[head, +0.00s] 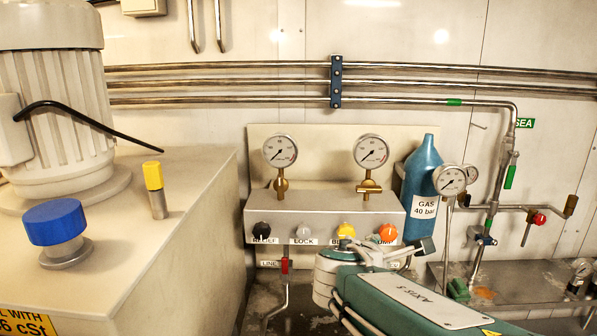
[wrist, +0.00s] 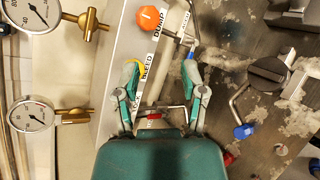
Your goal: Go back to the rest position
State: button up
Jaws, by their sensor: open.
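My gripper (wrist: 160,68) is open in the wrist view, with its two teal fingers spread and nothing between them. In the head view my gripper (head: 382,250) is in front of the lower right of the control panel (head: 325,206), just below the yellow and orange knobs. The orange DUMP knob (wrist: 150,18) is ahead of the fingers in the wrist view. The yellow BLEED knob (wrist: 141,68) is partly hidden behind the left finger. My green arm comes in from the lower right of the head view.
Two gauges (head: 280,151) (head: 370,152) stand above the panel. A blue gas bottle (head: 420,190) is right of it. A pale cabinet with a blue knob (head: 55,222) and motor (head: 55,120) fills the left. A red-handled valve (head: 285,265) hangs below the panel. Pipes and valves stand at right.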

jog(key=s+d+f+m+g+y, duration=0.1)
jog(key=s+d+f+m+g, duration=0.15)
jog(key=s+m, duration=0.3)
jog(key=s+d+f+m+g+y, duration=0.1)
jog(key=s+d+f+m+g, duration=0.15)
jog(key=s+m, duration=0.35)
jog(key=s+a+f+m+y, duration=0.2)
jog(key=s+m, duration=0.1)
jog(key=s, duration=0.2)
jog(key=s+a+f+m+y, duration=0.2)
jog(key=s+m+y, duration=0.1)
jog(key=s+m, duration=0.1)
jog(key=shift+s+f+g, duration=0.25)
jog(key=shift+s+g, duration=0.15)
jog(key=shift+s, duration=0.4)
